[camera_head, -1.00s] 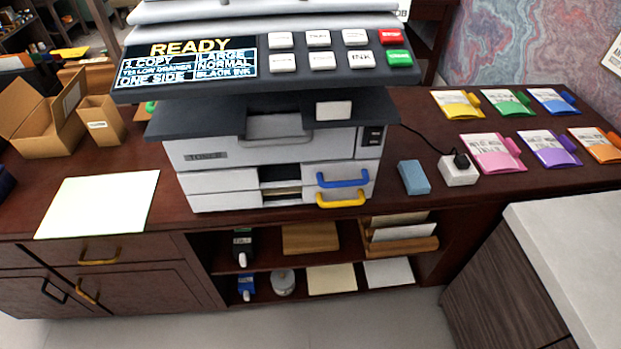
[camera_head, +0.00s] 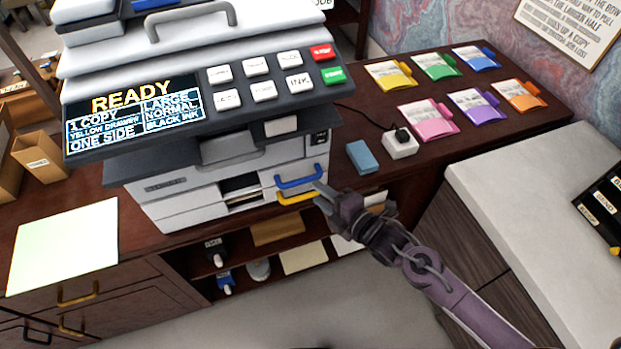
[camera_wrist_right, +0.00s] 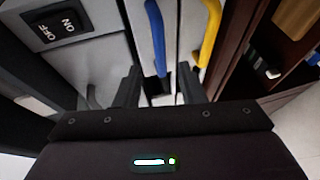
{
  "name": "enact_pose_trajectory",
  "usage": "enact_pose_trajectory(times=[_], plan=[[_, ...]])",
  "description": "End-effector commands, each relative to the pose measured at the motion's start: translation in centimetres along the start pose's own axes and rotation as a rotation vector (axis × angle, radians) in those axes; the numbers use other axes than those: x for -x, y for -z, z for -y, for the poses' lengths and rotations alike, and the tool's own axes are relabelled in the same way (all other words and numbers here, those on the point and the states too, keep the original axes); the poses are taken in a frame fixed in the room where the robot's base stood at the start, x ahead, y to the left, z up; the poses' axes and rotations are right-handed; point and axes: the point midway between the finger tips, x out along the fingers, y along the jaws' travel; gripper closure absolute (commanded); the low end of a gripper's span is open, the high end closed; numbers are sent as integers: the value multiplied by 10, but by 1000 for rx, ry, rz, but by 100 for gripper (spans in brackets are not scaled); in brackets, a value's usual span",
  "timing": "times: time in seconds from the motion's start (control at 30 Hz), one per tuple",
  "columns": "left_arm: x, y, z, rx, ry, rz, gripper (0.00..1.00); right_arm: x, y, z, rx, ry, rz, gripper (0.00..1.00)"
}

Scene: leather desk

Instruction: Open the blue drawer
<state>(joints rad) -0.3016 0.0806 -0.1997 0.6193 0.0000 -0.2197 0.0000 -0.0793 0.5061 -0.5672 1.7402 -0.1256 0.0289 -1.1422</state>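The copier (camera_head: 175,195) stands on the dark wood desk, with two drawers low on its front. The upper drawer has a blue handle (camera_head: 299,176) and the lower one a yellow handle (camera_head: 297,198). Both drawers look closed. My right gripper (camera_head: 322,196) is just right of the handles in the head view. In the right wrist view, my right gripper (camera_wrist_right: 161,88) has its two fingers apart, with the blue handle (camera_wrist_right: 156,38) ahead between them and the yellow handle (camera_wrist_right: 209,34) beside it to the right. Nothing is held. My left gripper is out of view.
A blue block (camera_head: 362,157) and a white box with a black plug (camera_head: 400,145) lie right of the copier. Several coloured packets lie further right. A pale counter (camera_head: 530,185) stands at the right. Shelves are below the copier.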

Motion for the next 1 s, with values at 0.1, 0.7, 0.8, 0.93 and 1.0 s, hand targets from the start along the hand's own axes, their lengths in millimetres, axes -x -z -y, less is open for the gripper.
enact_pose_trajectory(times=[0.1,0.7,0.8,0.93,1.0], plan=[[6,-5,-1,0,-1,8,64,-22,0,-4,-4,-3,1,64],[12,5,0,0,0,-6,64,-60,0,0,-4,0,1,64],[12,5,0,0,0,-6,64,-60,0,0,-4,0,1,73],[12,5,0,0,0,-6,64,-60,0,0,-4,0,2,90],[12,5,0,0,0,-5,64,-60,0,0,-4,0,2,99]])
